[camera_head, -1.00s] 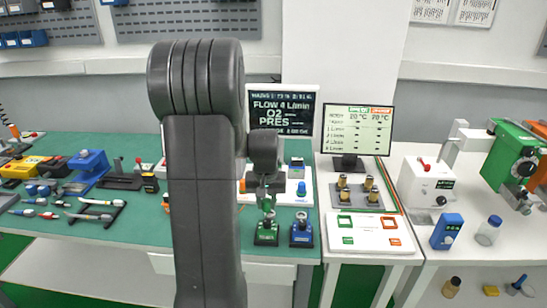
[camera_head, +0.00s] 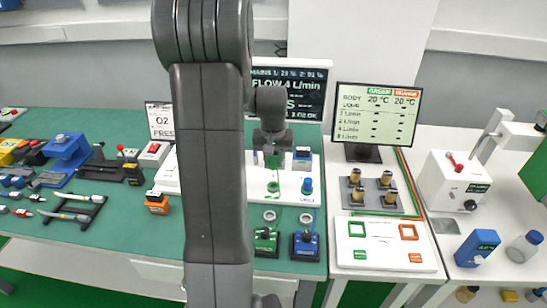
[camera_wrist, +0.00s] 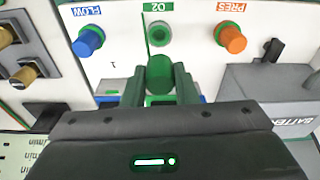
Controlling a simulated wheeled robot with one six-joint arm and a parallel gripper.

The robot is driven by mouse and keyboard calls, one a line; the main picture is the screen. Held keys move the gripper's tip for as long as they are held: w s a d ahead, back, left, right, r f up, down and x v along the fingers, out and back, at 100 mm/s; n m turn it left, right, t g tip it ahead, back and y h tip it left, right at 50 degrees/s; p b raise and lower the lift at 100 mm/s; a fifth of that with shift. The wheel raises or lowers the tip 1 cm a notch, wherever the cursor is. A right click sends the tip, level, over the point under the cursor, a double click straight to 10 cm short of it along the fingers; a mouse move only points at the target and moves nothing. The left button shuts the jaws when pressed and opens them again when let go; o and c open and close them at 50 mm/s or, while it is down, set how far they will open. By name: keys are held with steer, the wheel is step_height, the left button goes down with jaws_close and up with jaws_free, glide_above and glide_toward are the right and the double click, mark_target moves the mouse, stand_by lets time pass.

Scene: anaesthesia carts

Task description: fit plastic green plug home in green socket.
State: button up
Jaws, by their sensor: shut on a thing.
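The green plastic plug (camera_wrist: 160,75) is a short green cylinder between the two fingers of my gripper (camera_wrist: 160,86) in the wrist view. The gripper is shut on it. The green socket (camera_wrist: 159,33), a grey ring with a green rim under the label O2, is just beyond the plug in the wrist view; a gap shows between them. In the head view my gripper (camera_head: 272,156) is over the white panel (camera_head: 292,194), and the plug there is small and partly hidden. My arm covers the panel's left part.
The blue FLOW knob (camera_wrist: 89,40) and orange PRES knob (camera_wrist: 231,37) flank the socket. A green stand (camera_head: 266,242) and a blue stand (camera_head: 306,244) are in front of the panel. A display (camera_head: 311,90) stands behind.

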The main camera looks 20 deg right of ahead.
mark_target(273, 168)
steer(key=shift+f, duration=0.15)
steer(key=shift+f+b, duration=2.2)
steer(key=shift+f, duration=0.6)
steer(key=shift+f+b, duration=0.85)
steer(key=shift+f, duration=0.25)
steer(key=o, duration=1.1)
steer(key=shift+c, duration=0.2)
steer(key=shift+r, duration=0.1)
steer(key=r, duration=0.4)
steer(key=s+r, duration=0.1)
steer(key=r, duration=0.8)
steer(key=shift+s+a+r, duration=0.3)
steer(key=shift+a+r, duration=0.05)
